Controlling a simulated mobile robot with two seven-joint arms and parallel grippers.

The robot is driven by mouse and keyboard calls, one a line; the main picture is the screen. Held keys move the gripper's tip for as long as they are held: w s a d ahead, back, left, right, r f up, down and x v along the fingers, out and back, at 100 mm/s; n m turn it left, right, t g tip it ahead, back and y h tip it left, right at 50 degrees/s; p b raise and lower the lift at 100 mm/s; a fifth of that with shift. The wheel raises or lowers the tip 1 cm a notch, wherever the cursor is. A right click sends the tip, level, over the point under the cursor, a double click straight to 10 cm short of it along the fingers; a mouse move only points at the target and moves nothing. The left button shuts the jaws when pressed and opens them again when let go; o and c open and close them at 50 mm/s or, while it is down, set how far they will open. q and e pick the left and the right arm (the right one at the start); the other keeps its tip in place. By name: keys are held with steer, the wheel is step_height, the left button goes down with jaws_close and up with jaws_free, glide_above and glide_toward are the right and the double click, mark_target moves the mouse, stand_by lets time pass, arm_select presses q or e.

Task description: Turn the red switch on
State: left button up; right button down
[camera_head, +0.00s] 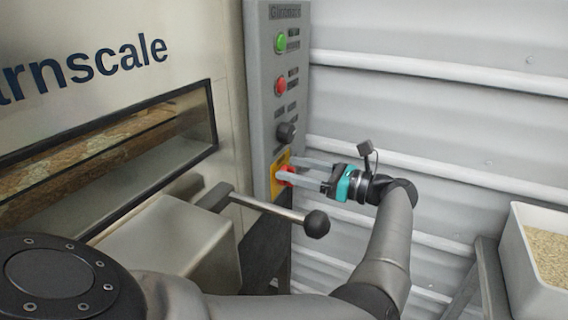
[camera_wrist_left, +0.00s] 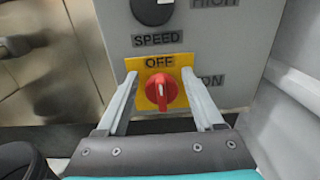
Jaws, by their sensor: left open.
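The red switch (camera_wrist_left: 161,91) is a rotary knob on a yellow plate on the grey control panel. In the left wrist view its white mark points up towards the OFF label (camera_wrist_left: 159,62); the ON label (camera_wrist_left: 212,81) is to its right. In the head view the red switch (camera_head: 285,175) is low on the panel, partly hidden by my fingers. My left gripper (camera_head: 291,172) is open, its fingers on either side of the knob. In the left wrist view the fingers (camera_wrist_left: 164,88) show gaps to the knob on both sides. My right gripper is not in view.
Above the switch are a black speed knob (camera_head: 287,133), a red button (camera_head: 280,85) and a green button (camera_head: 281,43). A lever with a black ball (camera_head: 316,223) sticks out below my left gripper. A white bin of grain (camera_head: 533,285) stands at the right.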

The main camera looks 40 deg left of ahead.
arm_select(q)
steer(key=shift+a, duration=0.2)
steer(key=shift+s, duration=0.1)
steer(key=c, duration=1.1)
steer(key=shift+f, duration=0.1)
